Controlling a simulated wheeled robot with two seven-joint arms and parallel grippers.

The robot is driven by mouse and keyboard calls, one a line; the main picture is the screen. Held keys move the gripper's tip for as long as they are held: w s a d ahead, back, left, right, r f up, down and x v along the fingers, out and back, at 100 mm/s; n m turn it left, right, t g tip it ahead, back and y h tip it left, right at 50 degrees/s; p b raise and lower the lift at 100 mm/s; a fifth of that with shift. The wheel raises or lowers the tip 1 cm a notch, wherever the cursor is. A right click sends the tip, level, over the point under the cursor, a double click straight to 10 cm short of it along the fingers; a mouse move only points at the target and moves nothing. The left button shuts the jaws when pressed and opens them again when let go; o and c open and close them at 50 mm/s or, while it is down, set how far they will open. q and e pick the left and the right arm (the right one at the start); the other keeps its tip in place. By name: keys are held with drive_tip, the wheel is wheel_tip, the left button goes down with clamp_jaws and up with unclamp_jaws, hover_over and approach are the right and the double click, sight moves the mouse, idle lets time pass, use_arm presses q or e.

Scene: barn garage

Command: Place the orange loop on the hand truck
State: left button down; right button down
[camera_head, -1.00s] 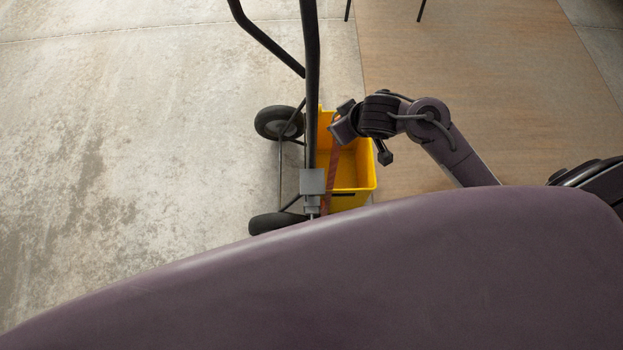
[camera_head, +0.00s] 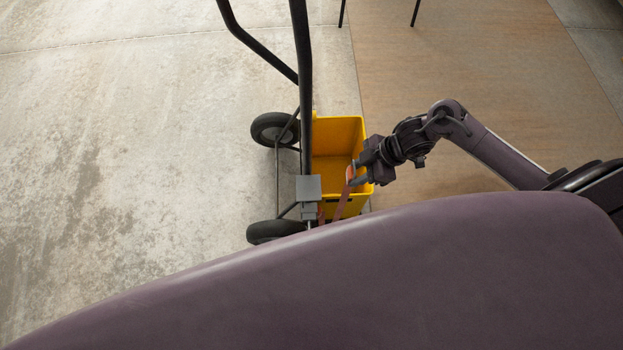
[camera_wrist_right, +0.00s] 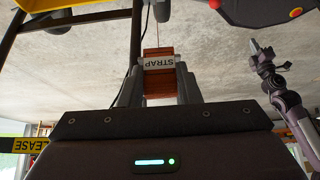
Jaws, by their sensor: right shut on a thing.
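The orange loop (camera_head: 351,173) is between the fingers of my right gripper (camera_head: 357,176), which is shut on it. A reddish strap (camera_head: 342,203) runs from the loop down toward the hand truck's grey box (camera_head: 308,188). The hand truck (camera_head: 304,85) has a black frame and black wheels. The gripper is at the right edge of the yellow bin. Another arm, seemingly my left, shows in the right wrist view; its gripper (camera_wrist_right: 268,58) is too small to read.
The yellow bin (camera_head: 338,130) stands against the hand truck's frame. A brown board floor (camera_head: 480,70) lies to the right, bare concrete (camera_head: 130,130) to the left. Thin dark legs (camera_head: 415,13) show at the top. My purple body covers the bottom.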

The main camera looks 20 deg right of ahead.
drive_tip(key=w+a, duration=0.1)
drive_tip(key=a, duration=0.2)
drive_tip(key=w+a, duration=0.1)
drive_tip(key=a, duration=0.3)
drive_tip(key=w+a+p, duration=0.1)
drive_tip(key=a, duration=0.2)
drive_tip(key=shift+w+a, duration=0.1)
drive_tip(key=shift+a, duration=0.3)
drive_tip(key=shift+a+f, duration=0.1)
drive_tip(key=shift+f, duration=1.65)
drive_tip(key=c, duration=1.3)
unclamp_jaws()
drive_tip(key=shift+f, duration=0.1)
drive_tip(key=shift+c, duration=0.2)
